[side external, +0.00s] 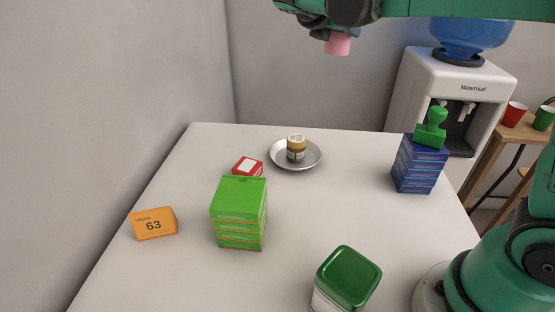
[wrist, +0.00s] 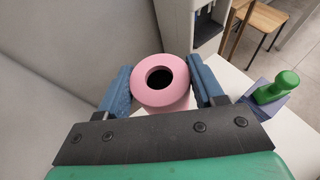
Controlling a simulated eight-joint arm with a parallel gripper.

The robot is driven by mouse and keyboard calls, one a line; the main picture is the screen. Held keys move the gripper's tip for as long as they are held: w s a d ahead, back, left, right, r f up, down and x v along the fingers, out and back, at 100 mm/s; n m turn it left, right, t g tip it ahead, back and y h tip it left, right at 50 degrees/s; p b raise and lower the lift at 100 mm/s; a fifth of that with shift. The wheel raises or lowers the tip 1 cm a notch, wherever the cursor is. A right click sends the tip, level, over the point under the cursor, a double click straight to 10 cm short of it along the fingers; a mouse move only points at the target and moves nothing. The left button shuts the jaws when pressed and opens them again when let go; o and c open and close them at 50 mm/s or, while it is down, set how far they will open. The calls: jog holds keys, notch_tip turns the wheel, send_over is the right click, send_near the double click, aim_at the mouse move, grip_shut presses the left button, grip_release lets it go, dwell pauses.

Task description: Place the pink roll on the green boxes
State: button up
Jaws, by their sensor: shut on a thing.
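The pink roll (side external: 338,44) is held in my gripper (side external: 333,33), high above the back of the table. In the wrist view the roll (wrist: 161,84) sits upright between the two blue fingers of my gripper (wrist: 160,88), with its dark hole facing the camera. The green boxes (side external: 239,213) stand in a neat stack left of the table's middle, with a bare flat top. My gripper is well above, behind and to the right of the stack, apart from it. The stack does not show in the wrist view.
Blue boxes (side external: 417,165) bear a green stamp (side external: 431,130) at right. A green-lidded jar (side external: 348,280) is in front. The table centre is clear.

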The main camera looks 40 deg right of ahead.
jog(key=a+r+n+t+y, duration=0.35)
jog(key=a+n+t, duration=0.25)
jog(key=a, duration=1)
jog(key=n+t+y, duration=0.4)
jog(key=n+y, duration=0.1)
jog(key=n, duration=0.1)
send_over(240, 193)
notch_tip(240, 193, down, 14)
jog(key=shift+f, duration=2.3)
jog(key=shift+f, duration=0.1)
jog(key=o, duration=1.3)
